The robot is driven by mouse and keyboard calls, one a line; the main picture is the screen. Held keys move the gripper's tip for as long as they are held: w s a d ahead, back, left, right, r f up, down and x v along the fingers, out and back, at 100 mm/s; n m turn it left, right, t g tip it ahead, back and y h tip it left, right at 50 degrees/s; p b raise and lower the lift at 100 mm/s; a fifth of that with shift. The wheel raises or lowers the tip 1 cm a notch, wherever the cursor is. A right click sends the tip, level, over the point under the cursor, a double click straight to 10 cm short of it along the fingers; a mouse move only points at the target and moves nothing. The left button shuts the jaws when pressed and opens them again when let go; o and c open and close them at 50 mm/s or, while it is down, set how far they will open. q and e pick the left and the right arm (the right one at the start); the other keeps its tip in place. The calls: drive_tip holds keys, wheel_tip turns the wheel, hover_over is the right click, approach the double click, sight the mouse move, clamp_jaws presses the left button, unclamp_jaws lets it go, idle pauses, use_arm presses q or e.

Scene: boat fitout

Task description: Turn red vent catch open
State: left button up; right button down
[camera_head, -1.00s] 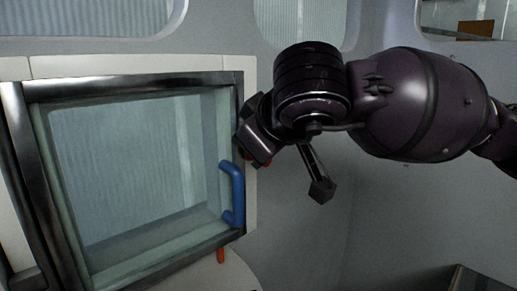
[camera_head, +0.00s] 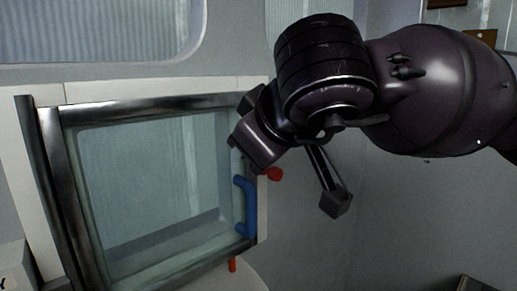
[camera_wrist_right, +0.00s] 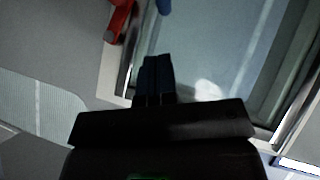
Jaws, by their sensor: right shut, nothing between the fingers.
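A glass window panel in a dark metal frame (camera_head: 160,103) has a blue handle (camera_head: 250,207) near its right edge. A red catch (camera_head: 274,174) shows at the right side of the frame, partly hidden by my right gripper (camera_head: 257,145). Another red piece (camera_head: 232,265) sticks out below the frame. In the right wrist view, my right gripper (camera_wrist_right: 155,65) is shut and empty over the frame's edge. A red catch (camera_wrist_right: 119,20) is up and left of the fingertips, apart from them in the picture. The blue handle (camera_wrist_right: 164,5) is cut off at the top. My left gripper is not in view.
A pale surround (camera_head: 85,92) and grey wall border the frame. Larger windows (camera_head: 90,30) are above. The wall to the right of the frame is bare. A dark object (camera_head: 478,284) is at the lower right corner.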

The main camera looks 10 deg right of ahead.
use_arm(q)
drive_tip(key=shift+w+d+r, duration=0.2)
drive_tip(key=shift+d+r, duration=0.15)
use_arm(e)
drive_tip(key=s, duration=0.1)
drive_tip(key=s+r, duration=0.1)
drive_tip(key=s, duration=0.1)
drive_tip(key=s+r, duration=0.1)
drive_tip(key=s, duration=0.1)
drive_tip(key=shift+s, duration=0.1)
